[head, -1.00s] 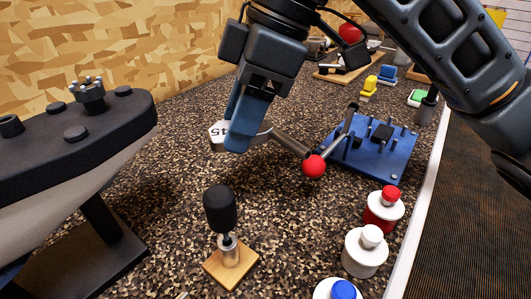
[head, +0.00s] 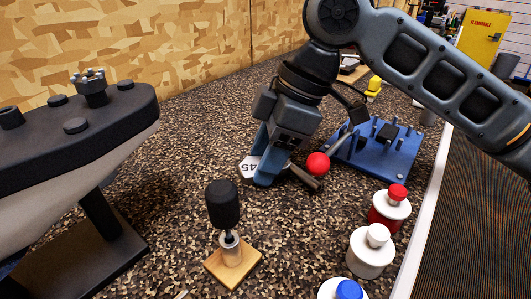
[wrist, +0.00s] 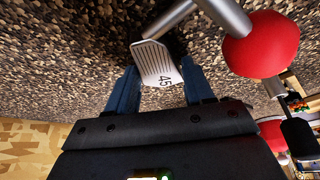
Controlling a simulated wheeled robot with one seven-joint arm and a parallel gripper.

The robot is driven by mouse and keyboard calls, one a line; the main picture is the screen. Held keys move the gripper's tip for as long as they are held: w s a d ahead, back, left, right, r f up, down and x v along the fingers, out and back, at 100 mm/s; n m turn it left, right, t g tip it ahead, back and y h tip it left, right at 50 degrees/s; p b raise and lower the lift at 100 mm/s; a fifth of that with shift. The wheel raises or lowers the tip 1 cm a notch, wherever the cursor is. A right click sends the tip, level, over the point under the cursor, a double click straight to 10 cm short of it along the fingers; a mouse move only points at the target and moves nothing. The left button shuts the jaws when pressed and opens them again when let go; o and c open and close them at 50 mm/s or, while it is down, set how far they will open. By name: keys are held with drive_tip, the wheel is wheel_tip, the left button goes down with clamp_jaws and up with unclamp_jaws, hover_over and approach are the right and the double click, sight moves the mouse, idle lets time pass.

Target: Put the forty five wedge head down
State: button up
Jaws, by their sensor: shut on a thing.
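The forty five wedge is a pale metal head (head: 250,168) marked 45 with a short grey shaft (head: 306,178). My gripper (head: 264,177) is shut on the head, with one blue finger in front of it in the head view.
A red ball knob (head: 318,163) on a lever of the blue pegged plate (head: 375,158) is very near the shaft. A black-topped stand (head: 222,205) on a wooden base is in front. Bottles (head: 372,252) line the right edge. A dark-topped clamp-like body (head: 75,130) stands left.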

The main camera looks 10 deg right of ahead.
sight(295, 165)
drive_tip(key=shift+f, duration=0.15)
drive_tip(key=o, duration=1)
drive_tip(key=shift+o, duration=0.2)
drive_tip(key=p+v, duration=0.1)
drive_tip(key=v, duration=1.1)
